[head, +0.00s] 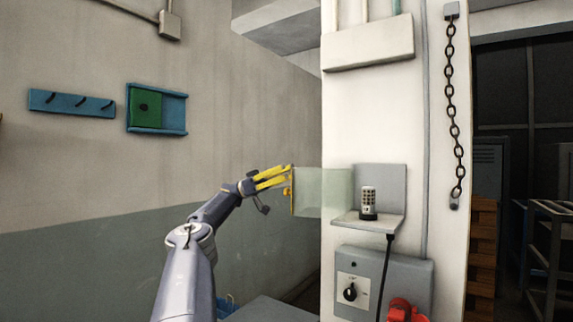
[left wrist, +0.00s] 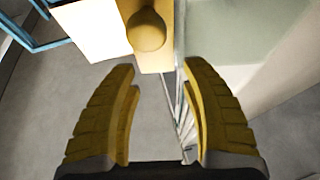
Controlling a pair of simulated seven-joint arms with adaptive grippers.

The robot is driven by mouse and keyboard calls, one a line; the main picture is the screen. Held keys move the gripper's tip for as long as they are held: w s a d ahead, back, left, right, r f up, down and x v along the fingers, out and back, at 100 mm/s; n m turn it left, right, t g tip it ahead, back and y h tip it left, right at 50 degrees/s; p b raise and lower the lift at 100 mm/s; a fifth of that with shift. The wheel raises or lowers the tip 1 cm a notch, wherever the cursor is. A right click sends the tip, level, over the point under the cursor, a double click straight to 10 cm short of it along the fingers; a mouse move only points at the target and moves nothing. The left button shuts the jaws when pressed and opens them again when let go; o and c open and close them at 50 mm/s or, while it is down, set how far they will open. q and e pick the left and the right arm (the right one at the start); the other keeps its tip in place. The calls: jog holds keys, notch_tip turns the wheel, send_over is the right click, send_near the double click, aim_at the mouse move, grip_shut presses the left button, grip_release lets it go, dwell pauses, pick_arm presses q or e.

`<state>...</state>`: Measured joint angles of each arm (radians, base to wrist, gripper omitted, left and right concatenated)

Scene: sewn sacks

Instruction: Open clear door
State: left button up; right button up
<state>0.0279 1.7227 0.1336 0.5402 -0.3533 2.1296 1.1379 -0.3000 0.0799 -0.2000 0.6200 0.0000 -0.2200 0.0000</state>
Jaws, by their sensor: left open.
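The clear door (head: 322,193) is a pale see-through panel. It stands out to the left of the grey bracket shelf (head: 385,190) on the white pillar, past the pillar's left edge. Its free edge has a yellowish strip with a round yellow knob (head: 287,191). In the left wrist view the knob (left wrist: 147,32) is just beyond the fingertips, and the clear panel (left wrist: 235,28) is to its right. My left gripper (head: 288,171) has yellow fingers and is open beside the door's free edge. In the left wrist view the gap between its fingers (left wrist: 160,72) is empty. My right gripper is not in view.
A small device (head: 369,202) stands on the bracket shelf. Below is a grey switch box (head: 383,282) with a red part (head: 405,310). A chain (head: 453,110) hangs on the pillar's right side. The space left of the door, before the wall, is clear.

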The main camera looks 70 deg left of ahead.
pick_arm(q)
jog(key=shift+r, duration=1.5)
